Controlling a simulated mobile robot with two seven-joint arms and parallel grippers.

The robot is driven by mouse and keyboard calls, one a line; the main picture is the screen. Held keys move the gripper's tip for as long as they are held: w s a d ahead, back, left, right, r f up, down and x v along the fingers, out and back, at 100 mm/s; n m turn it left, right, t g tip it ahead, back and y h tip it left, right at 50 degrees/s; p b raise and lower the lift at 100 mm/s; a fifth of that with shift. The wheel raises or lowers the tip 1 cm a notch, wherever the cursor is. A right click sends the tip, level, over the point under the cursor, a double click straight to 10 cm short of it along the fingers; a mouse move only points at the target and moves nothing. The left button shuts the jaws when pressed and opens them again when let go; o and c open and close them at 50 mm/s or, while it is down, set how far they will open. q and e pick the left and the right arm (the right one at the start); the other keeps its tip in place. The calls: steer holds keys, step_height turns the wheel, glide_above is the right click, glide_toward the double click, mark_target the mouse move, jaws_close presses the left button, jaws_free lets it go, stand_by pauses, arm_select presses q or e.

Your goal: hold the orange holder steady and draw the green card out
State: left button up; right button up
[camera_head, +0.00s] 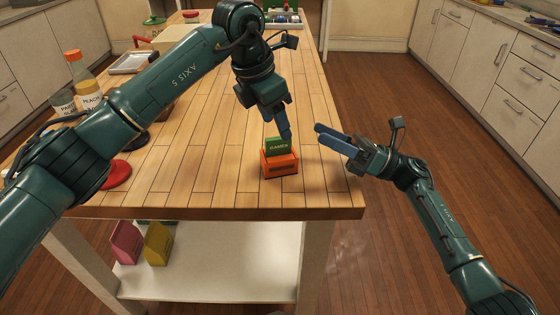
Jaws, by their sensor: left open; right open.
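The orange holder (281,166) stands upright near the front right of the wooden table. The green card (279,148) sits in it with its upper part showing above the rim; its lower part is hidden. My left gripper (284,132) points down from above, its blue fingers just over or beside the card's top edge. It is open, and I cannot tell whether a finger touches the card. My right gripper (320,134) is open and empty to the right of the holder, its blue fingers pointing left, apart from holder and card.
The wooden table (215,185) has clear room left of the holder. Bottles (88,88), a red round item (117,174) and a tray (133,62) are at the left and back. Pink (126,242) and yellow (158,243) items stand on the white lower shelf (230,265).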

mark_target(284, 163)
steer(key=n+g+h, duration=0.1)
steer(key=f+n+g+h, duration=0.1)
steer(key=n, duration=0.1)
steer(key=w+a+f+n+g+h, duration=0.1)
steer(key=n+h, duration=0.1)
steer(key=shift+a+f+g, duration=0.1)
steer(key=shift+f+g, duration=0.1)
steer(key=shift+g, duration=0.1)
steer(key=f+n+h, duration=0.1)
steer(key=d+g+h, duration=0.1)
steer(key=shift+w+d+f+n+h, duration=0.1)
steer(key=shift+w+f+n+h, duration=0.2)
steer(key=shift+w+f+n, duration=0.1)
steer(key=shift+d+f+h, duration=0.15)
steer(key=shift+f+h, duration=0.05)
steer(key=shift+h, duration=0.1)
steer(key=shift+f, duration=0.15)
steer(key=x, duration=0.9)
steer(key=shift+a+f, duration=0.15)
steer(key=shift+a, duration=0.2)
steer(key=c, duration=1.2)
steer(key=shift+c, duration=0.2)
arm_select(q)
steer(key=shift+f, duration=0.2)
arm_select(e)
steer(key=shift+f, duration=0.3)
